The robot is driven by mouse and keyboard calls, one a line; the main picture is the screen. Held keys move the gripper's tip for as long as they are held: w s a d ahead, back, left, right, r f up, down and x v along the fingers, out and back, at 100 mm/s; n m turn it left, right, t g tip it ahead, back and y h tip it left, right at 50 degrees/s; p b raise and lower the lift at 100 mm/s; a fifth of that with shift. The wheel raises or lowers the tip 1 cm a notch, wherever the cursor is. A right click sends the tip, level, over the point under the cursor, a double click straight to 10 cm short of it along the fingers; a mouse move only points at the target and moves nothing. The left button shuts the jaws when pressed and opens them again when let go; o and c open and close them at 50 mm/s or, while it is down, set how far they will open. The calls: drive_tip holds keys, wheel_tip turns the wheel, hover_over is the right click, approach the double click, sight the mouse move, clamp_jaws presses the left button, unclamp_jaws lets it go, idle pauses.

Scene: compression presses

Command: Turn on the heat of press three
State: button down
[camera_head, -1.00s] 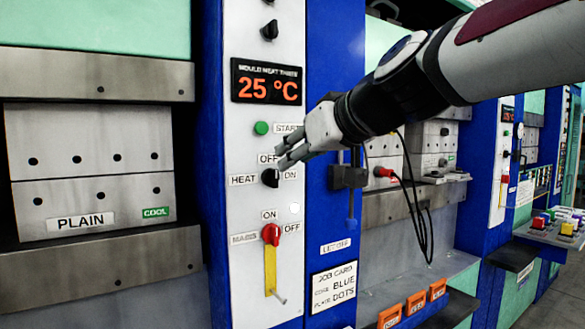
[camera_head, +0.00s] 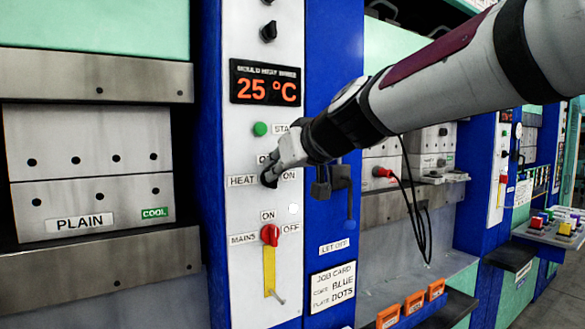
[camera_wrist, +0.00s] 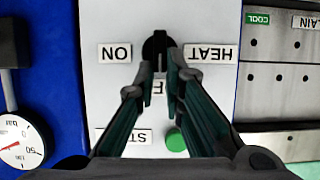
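The black heat knob (camera_head: 268,180) is on the white panel, with HEAT at its left, ON at its right and OFF above. In the upside-down wrist view the knob (camera_wrist: 154,45) shows at my fingertips. My gripper (camera_head: 274,176) is at the knob, its two fingers apart with the knob's ridge seemingly between the tips (camera_wrist: 160,66). Whether they press on it is unclear. The gripper partly covers the OFF label. The knob's ridge looks in line with OFF. The display (camera_head: 266,83) above reads 25 °C in orange.
The green start button (camera_head: 260,129) is just above my fingers. The red mains knob (camera_head: 270,235) is below, over a yellow strip (camera_head: 269,270). A black lever fitting (camera_head: 333,182) is on the blue column to the right. A gauge (camera_wrist: 20,140) shows in the wrist view.

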drive_tip(key=shift+f+b, duration=0.1)
drive_tip(key=shift+b, duration=0.35)
drive_tip(key=m+y+b, duration=0.2)
drive_tip(key=m+b, duration=0.1)
drive_tip(key=b, duration=0.2)
drive_tip(key=w+d+f+m+g+y+b, duration=0.1)
drive_tip(key=m+y+b, duration=0.1)
drive_tip(key=b, duration=0.3)
drive_tip(key=d+f+m+y+b, duration=0.1)
drive_tip(key=m+b, duration=0.3)
drive_tip(key=b, duration=0.2)
drive_tip(key=shift+w+m+g+y, duration=0.2)
drive_tip(key=shift+m+g+y, duration=0.2)
drive_tip(key=shift+d+f+m+y+b, duration=0.15)
drive_tip(key=shift+m+y+b, duration=0.25)
drive_tip(key=shift+m+b, duration=0.45)
drive_tip(key=shift+a+f+m+y+b, duration=0.1)
drive_tip(key=shift+f+m+y+b, duration=0.25)
drive_tip(key=shift+m+b, duration=0.5)
drive_tip(key=shift+r, duration=0.1)
drive_tip(key=c, duration=1.7)
unclamp_jaws()
drive_tip(key=shift+r, duration=0.1)
drive_tip(key=v, duration=1.2)
drive_tip(key=shift+s+f, duration=0.1)
drive_tip(key=shift+f, duration=0.15)
